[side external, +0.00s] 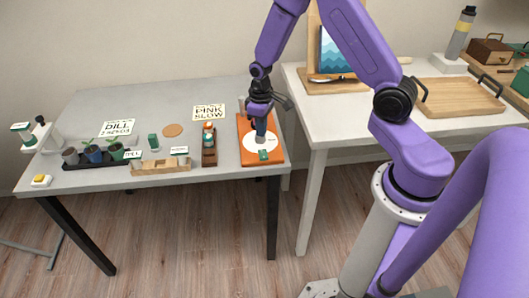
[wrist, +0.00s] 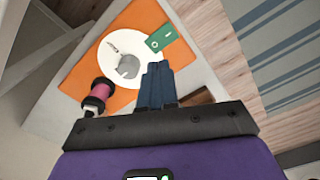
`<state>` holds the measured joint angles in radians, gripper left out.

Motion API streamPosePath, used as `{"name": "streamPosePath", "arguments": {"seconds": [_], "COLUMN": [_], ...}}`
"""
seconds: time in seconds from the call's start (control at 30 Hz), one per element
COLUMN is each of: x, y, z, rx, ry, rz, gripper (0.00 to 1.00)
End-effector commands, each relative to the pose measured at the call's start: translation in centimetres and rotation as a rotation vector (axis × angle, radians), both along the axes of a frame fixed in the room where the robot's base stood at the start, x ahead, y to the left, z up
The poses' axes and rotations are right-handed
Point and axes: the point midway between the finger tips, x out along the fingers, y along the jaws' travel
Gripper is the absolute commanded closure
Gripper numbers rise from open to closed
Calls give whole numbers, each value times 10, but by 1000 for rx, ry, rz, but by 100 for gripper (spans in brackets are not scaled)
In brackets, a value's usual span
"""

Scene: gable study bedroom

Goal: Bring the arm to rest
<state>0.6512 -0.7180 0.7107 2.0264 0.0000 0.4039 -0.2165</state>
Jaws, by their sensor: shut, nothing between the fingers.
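My gripper (side external: 261,137) points down over the orange board (side external: 246,124) at the right end of the grey table. In the wrist view its blue fingers (wrist: 157,82) are together and hold nothing. The board (wrist: 140,18) carries a white disc (wrist: 109,58). A small grey piece (wrist: 128,66) lies on the disc and a green tag (wrist: 161,38) overlaps its edge. The tag also shows in the side view (side external: 263,155). The gripper hides part of the disc in the side view. Its exact height above the disc is hard to tell.
A wooden rack with bottles (side external: 209,150) stands just left of the board. A pink spool (wrist: 97,91) is close by. Farther left are a wooden block (side external: 160,166) and a tray of pots (side external: 100,157). A white side table (side external: 340,113) stands to the right.

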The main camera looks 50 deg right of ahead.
Motion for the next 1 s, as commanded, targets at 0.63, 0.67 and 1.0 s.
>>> {"name": "streamPosePath", "arguments": {"seconds": [0.63,0.67,1.0], "x": [-165,-175,-268], "y": [128,129,117], "z": [144,149,180], "rx": [12,13,21], "ry": [-22,-23,-24], "rz": [519,545,775], "gripper": [100,100,100]}}
